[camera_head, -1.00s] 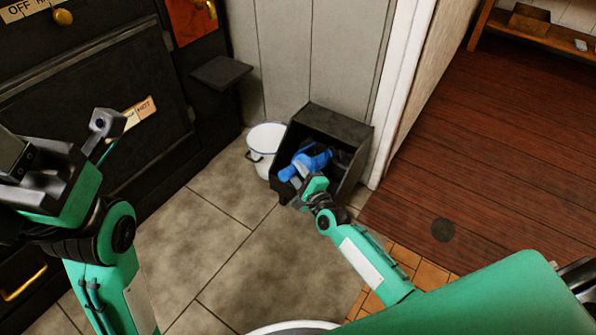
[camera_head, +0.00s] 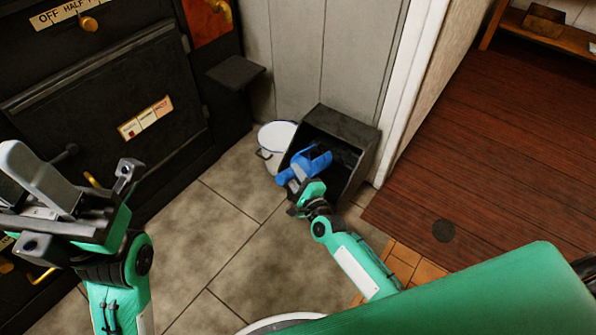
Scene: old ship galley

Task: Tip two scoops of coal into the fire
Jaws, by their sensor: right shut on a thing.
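A blue scoop (camera_head: 307,164) lies tilted at the mouth of a black open-fronted coal box (camera_head: 345,122) on the floor. My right gripper (camera_head: 299,184) is at the box's front and is shut on the scoop. The dark inside of the box hides the coal and whether the scoop holds any. A black stove (camera_head: 95,85) fills the left side, with a dial plate at the top. No fire is visible. My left gripper (camera_head: 88,190) is in front of the stove, with its fingers apart and nothing between them.
A white enamel bucket (camera_head: 273,140) stands left of the coal box. A dark ledge (camera_head: 236,71) juts from the stove's right side. A white door frame (camera_head: 408,90) rises right of the box. The tiled floor (camera_head: 220,250) in front is clear.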

